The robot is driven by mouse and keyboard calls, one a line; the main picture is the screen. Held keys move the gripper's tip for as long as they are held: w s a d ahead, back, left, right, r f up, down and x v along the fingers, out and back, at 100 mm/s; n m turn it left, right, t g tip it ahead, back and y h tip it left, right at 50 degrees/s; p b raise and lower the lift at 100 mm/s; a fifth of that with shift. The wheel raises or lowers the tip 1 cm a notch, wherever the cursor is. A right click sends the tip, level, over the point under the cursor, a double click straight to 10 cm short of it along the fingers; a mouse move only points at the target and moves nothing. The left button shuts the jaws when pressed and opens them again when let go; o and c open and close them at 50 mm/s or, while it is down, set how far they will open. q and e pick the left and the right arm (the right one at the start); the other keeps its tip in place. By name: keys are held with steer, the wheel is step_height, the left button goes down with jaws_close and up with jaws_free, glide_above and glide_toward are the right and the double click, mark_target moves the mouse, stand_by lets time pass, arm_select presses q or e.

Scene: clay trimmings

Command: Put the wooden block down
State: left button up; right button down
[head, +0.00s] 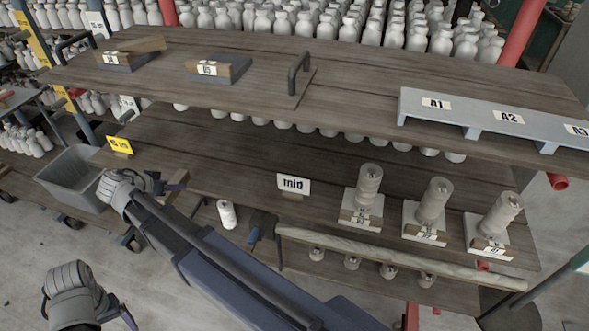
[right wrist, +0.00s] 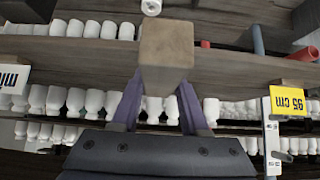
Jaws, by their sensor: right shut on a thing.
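The wooden block (right wrist: 166,50) is a plain brown piece that shows in the right wrist view. My right gripper (right wrist: 160,92) is shut on it, with a purple finger on each side. In the head view my right gripper (head: 176,184) is at the front of the lower shelf board (head: 225,165), between the yellow sign and the "mid" sign. The block cannot be made out there. Whether it touches the board cannot be told. My left gripper (head: 128,318) shows only in small part at the bottom left; its jaws cannot be read.
The yellow sign (head: 119,145) and "mid" sign (head: 293,184) stand on the lower board. Clay pieces on white bases (head: 364,198) stand to the right. Labelled wedges (head: 218,69) and a grey rack (head: 480,117) occupy the top board. A grey bin (head: 72,180) stands left.

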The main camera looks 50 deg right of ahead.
steer(key=shift+s+a, duration=0.3)
steer(key=shift+s, duration=0.1)
steer(key=shift+w, duration=0.1)
glide_toward(211, 158)
steer(key=d, duration=0.1)
steer(key=w+d, duration=0.1)
steer(key=d, duration=0.1)
steer(key=shift+w+d, duration=0.15)
steer(key=shift+w, duration=0.1)
steer(key=f+b, duration=0.3)
steer(key=shift+w+d+f, duration=0.1)
steer(key=shift+d+f, duration=0.15)
steer(key=shift+f, duration=0.05)
steer(key=shift+b, duration=0.3)
steer(key=shift+f, duration=0.2)
steer(key=shift+c, duration=2.1)
jaws_free()
